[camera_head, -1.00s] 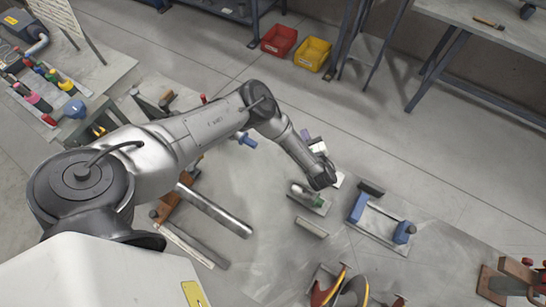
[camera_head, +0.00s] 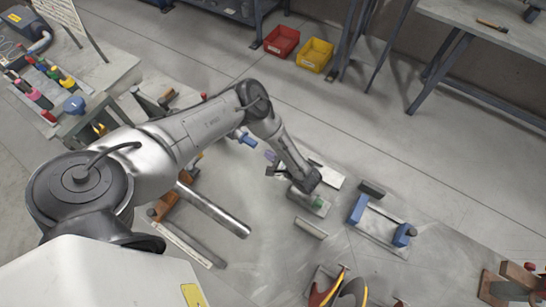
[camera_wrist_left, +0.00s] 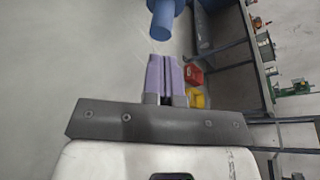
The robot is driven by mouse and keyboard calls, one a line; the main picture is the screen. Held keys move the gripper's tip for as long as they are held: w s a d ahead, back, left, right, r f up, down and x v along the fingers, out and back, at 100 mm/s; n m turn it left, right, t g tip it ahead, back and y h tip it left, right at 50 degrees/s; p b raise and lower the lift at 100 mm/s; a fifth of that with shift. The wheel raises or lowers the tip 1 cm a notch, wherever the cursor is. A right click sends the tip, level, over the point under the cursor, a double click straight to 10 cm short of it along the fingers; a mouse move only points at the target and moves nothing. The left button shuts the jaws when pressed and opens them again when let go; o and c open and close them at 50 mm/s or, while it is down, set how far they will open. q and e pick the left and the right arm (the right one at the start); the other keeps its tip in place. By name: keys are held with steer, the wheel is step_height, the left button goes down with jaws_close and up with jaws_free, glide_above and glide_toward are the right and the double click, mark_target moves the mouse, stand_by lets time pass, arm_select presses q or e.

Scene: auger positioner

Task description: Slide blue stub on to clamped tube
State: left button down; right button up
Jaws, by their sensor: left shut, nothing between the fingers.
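The blue stub (camera_head: 247,139) shows left of my left wrist in the head view, partly hidden behind my arm. In the left wrist view a blue cylinder with a wider collar, which looks like the stub (camera_wrist_left: 162,22), is just ahead of the fingertips and apart from them. My left gripper (camera_head: 270,156) has its pale purple fingers closed together and empty; they also show in the left wrist view (camera_wrist_left: 164,57). A long grey metal tube (camera_head: 218,212) lies below my arm beside an orange-brown block (camera_head: 167,205); its far end is hidden by my arm. My right gripper is not seen.
A blue-ended fixture (camera_head: 378,226), a small plate with a green part (camera_head: 318,203) and a grey bar (camera_head: 311,228) are on the bench right of the tube. Red (camera_head: 281,41) and yellow (camera_head: 315,55) bins stand at the back. Coloured-handled tools lie at left.

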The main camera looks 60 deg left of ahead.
arm_select(q)
steer(key=shift+b+x, duration=1.1)
steer(key=shift+x, duration=1.2)
steer(key=shift+s+a+f+p, duration=0.15)
steer(key=shift+s+a+p, duration=0.05)
steer(key=shift+a+p, duration=0.1)
steer(key=shift+w+d, duration=0.1)
steer(key=shift+d, duration=0.1)
